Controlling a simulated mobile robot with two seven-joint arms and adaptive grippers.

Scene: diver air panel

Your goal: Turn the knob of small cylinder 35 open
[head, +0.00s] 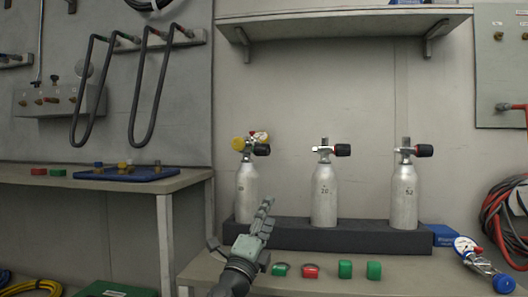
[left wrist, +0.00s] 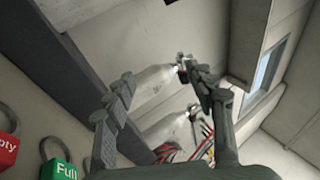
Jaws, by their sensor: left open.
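Three silver cylinders stand upright in a dark rack (head: 330,236): a left one (head: 246,182), a middle one (head: 324,195) reading about 20, and a right one (head: 404,195) reading about 52. The left one's number is too small to read surely. It carries a yellow fitting and a gauge (head: 259,137) by its dark knob (head: 262,150). The others have dark knobs with red rings, pointing right. My left gripper (head: 266,207) is open, in front of and below the left cylinder's valve. The left wrist view shows its spread fingers (left wrist: 168,88) with a cylinder (left wrist: 152,88) beyond. My right gripper is not in view.
Green and red tags (head: 311,271) lie on the bench front (head: 262,287). A gauge with a blue fitting (head: 468,248) lies at right, below coiled hoses (head: 497,215). A shelf (head: 345,20) hangs above the cylinders. A side table (head: 110,183) with a blue tray stands left.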

